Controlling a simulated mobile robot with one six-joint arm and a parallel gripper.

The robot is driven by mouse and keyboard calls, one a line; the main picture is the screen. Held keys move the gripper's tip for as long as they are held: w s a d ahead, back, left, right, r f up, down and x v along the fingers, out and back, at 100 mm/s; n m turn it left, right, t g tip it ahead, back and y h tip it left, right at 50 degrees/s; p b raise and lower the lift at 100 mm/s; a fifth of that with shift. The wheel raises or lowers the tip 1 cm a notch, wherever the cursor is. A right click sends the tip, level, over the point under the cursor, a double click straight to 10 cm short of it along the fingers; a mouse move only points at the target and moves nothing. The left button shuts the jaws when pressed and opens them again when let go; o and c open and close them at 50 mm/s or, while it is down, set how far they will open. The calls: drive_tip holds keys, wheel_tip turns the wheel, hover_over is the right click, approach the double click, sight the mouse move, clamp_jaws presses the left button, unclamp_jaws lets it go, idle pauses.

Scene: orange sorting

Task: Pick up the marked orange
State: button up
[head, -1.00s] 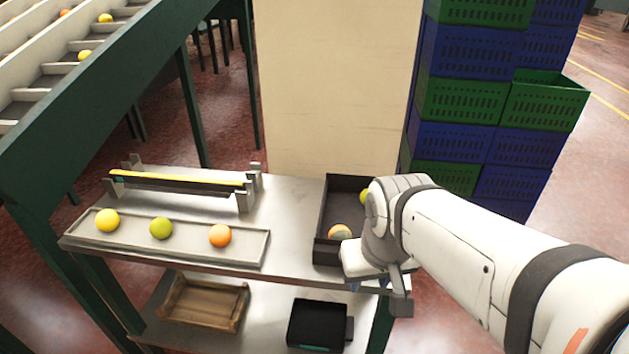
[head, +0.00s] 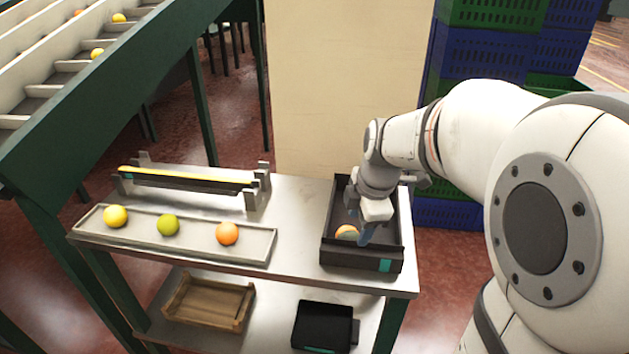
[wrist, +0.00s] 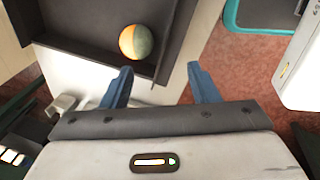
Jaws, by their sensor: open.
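An orange with a grey-green patch (wrist: 135,42) lies in the dark tray (wrist: 66,30), near a corner of it. In the head view the orange (head: 345,231) is partly hidden by my gripper (head: 364,232), and the tray (head: 345,257) stands at the right end of the table. My gripper is open and empty, pointing down over the tray. In the wrist view the orange is beyond and left of the gap between my blue fingers (wrist: 162,86), apart from them.
A pale tray (head: 190,240) holds a yellow fruit (head: 115,216), a green fruit (head: 168,225) and a plain orange (head: 227,233). A rack with a yellow bar (head: 190,178) stands behind it. Stacked crates (head: 480,55) are behind my arm.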

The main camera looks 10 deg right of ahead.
sight(350, 229)
drive_tip(key=w+n, duration=0.1)
drive_tip(key=w+f+n, duration=0.1)
drive_tip(key=n, duration=0.1)
drive_tip(key=w+n, duration=0.2)
drive_tip(key=shift+w+d+f, duration=0.1)
drive_tip(key=shift+d+f, duration=0.05)
drive_tip(key=shift+f, duration=0.15)
drive_tip(key=x, duration=0.7)
drive_tip(key=shift+w+f, duration=0.25)
drive_tip(key=shift+f, duration=0.1)
drive_tip(key=c, duration=0.7)
drive_tip(key=shift+o, duration=0.2)
